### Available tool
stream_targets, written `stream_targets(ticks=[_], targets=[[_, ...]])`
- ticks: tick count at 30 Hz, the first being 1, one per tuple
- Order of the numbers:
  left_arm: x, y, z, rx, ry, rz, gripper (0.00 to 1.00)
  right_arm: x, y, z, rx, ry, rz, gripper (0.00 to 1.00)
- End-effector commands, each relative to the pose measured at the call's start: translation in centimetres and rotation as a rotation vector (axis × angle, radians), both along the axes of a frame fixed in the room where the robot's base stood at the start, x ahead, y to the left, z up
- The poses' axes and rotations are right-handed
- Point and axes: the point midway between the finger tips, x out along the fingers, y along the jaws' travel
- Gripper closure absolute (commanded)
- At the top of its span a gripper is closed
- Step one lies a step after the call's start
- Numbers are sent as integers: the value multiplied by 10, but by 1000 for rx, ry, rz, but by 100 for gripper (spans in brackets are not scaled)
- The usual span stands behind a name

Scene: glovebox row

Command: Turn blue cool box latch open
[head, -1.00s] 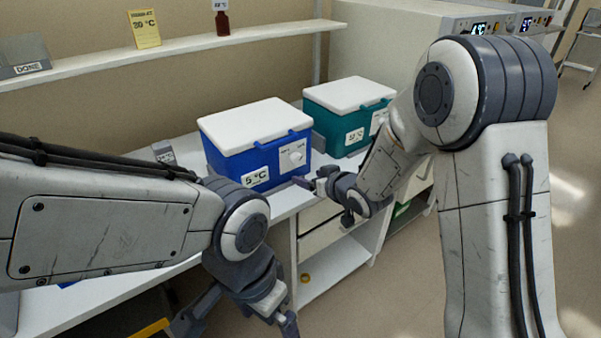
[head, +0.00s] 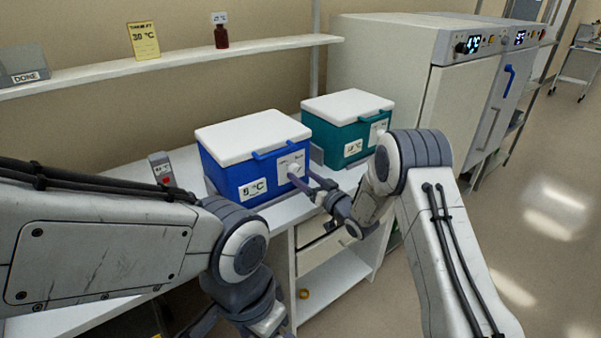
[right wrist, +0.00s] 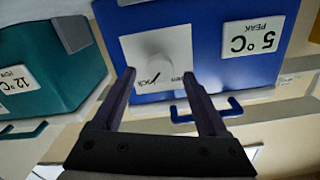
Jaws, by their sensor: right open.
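The blue cool box (head: 235,180) with a white lid stands on the bench in the head view. Its latch is a white round knob (head: 294,169) on a white plate on the front face. My right gripper (head: 306,182) is open in front of the knob. In the right wrist view, which looks upside down, the white knob (right wrist: 160,62) lies between and just beyond the open fingertips (right wrist: 158,76). I cannot tell whether they touch it. My left gripper (head: 245,325) hangs low at the bottom edge of the head view, partly cut off.
A teal cool box (head: 345,135) stands to the right of the blue one. A blue handle (right wrist: 215,112) sticks out near the right fingers. A small grey device (head: 161,168) stands on the bench to the left. A shelf (head: 185,50) runs along the wall behind.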

Motion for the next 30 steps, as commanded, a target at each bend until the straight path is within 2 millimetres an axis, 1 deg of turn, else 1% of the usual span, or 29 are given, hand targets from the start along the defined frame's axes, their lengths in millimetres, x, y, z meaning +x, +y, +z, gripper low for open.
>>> stream_targets(ticks=[3, 6, 14, 15, 17, 18, 21, 26, 30], targets=[[0, 0, 3, 0, 0, 0, 0, 10, 7, 0, 1, 0, 1, 24], [0, 0, 4, 0, 0, 0, 0, 14, 10, 0, 0, 2, 1, 24], [0, 0, 4, 0, 0, 0, 0, 15, 11, 0, 0, 2, -1, 24], [0, 0, 4, 0, 0, 0, 0, 15, 11, 0, 0, 2, -1, 28], [0, 0, 4, 0, 0, 0, 0, 15, 11, 0, 0, 2, -1, 51], [0, 0, 4, 0, 0, 0, 0, 15, 11, 0, 0, 2, -1, 66], [0, 0, 4, 0, 0, 0, 0, 15, 11, 0, 0, 2, -1, 100], [0, 0, 3, 0, 0, 0, 0, 15, 11, -1, -4, -1, -1, 100], [0, 0, -3, 0, 0, 0, 0, 15, 10, -2, -24, -17, -1, 100]])
